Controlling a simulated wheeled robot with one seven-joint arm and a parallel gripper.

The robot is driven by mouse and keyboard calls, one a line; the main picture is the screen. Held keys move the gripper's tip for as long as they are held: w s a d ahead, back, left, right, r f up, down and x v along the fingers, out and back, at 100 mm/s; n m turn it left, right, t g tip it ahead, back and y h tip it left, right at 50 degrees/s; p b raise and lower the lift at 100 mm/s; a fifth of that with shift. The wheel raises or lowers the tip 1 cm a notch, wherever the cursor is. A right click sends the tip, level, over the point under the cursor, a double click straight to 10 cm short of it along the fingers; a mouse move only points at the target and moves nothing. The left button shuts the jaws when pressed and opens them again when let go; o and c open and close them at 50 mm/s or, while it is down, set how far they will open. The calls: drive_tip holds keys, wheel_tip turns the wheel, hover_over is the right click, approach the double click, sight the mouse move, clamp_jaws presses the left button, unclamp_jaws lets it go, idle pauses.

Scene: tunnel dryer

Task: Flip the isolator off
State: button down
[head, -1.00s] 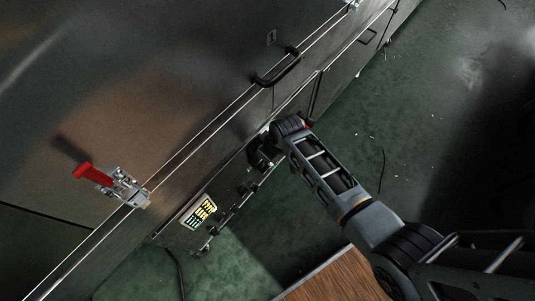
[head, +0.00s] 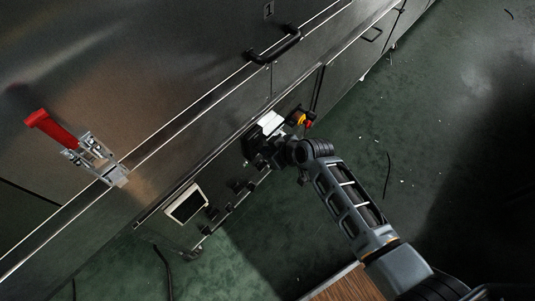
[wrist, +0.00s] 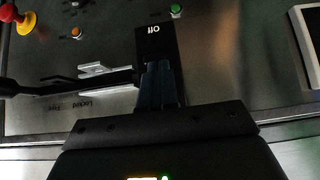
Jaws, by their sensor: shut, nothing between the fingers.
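The isolator (wrist: 168,38) shows in the wrist view as a black upright plate on the dark metal panel, with the word "Off" in white on it. My gripper (wrist: 160,68) is shut and empty, its fingertips over this plate just below the word. The fingers hide the plate's lower part, and I cannot tell whether they touch it. I cannot make out the isolator's handle apart from the fingers. In the head view my wrist covers much of this part of the panel.
A red and yellow stop button (wrist: 15,20), an orange button (wrist: 77,32) and a green button (wrist: 177,10) are near. A white fitting (wrist: 105,80) is by a "Locked/Free" label. A dark display (head: 185,204) and red-handled latch (head: 54,129) lie left. Floor is open right.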

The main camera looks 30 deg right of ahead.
drive_tip(key=t+b, duration=0.1)
drive_tip(key=f+b, duration=0.1)
drive_tip(key=b, duration=0.1)
drive_tip(key=shift+s+t+y, duration=0.2)
drive_tip(key=shift+t+y, duration=0.1)
drive_tip(key=shift+t, duration=0.1)
drive_tip(key=shift+r, duration=0.1)
drive_tip(key=shift+d+r+p, duration=0.1)
drive_tip(key=shift+r+p, duration=0.3)
drive_tip(key=shift+r, duration=0.3)
drive_tip(key=shift+s, duration=0.1)
